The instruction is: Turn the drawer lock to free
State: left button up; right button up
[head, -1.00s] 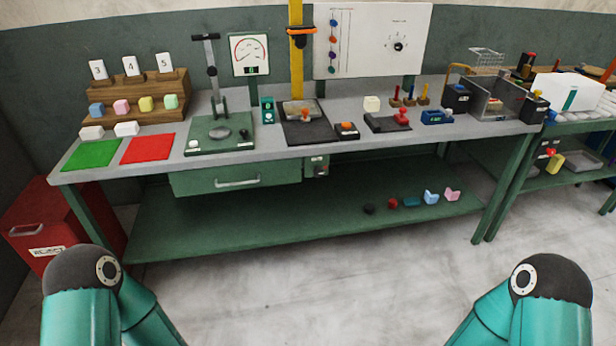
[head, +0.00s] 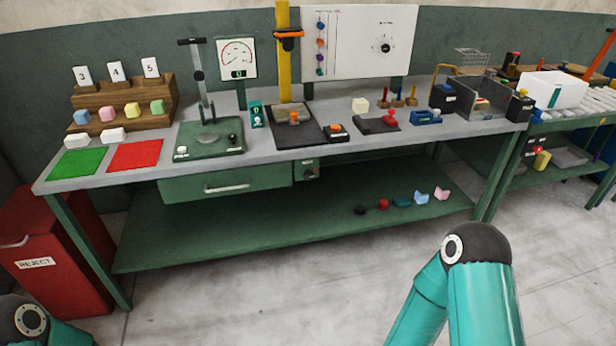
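The drawer (head: 226,184) is a green box front with a light bar handle, under the left part of the workbench. It looks shut. The drawer lock (head: 308,170) is a small grey-green box just right of the drawer, under the bench edge. A small dark knob shows on it, but its setting is too small to read. Neither gripper is in view. Only teal and dark links of my arms show at the bottom left and bottom right, well short of the bench.
A red REJECT bin (head: 52,262) stands left of the bench. The lower shelf (head: 280,232) holds several small coloured pieces at its right. A lever press (head: 208,140) stands on the bench top above the drawer. The floor in front is clear.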

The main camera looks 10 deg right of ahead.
aim_at(308, 175)
jog(key=u, duration=0.05)
jog(key=i, duration=1)
jog(key=z, duration=0.05)
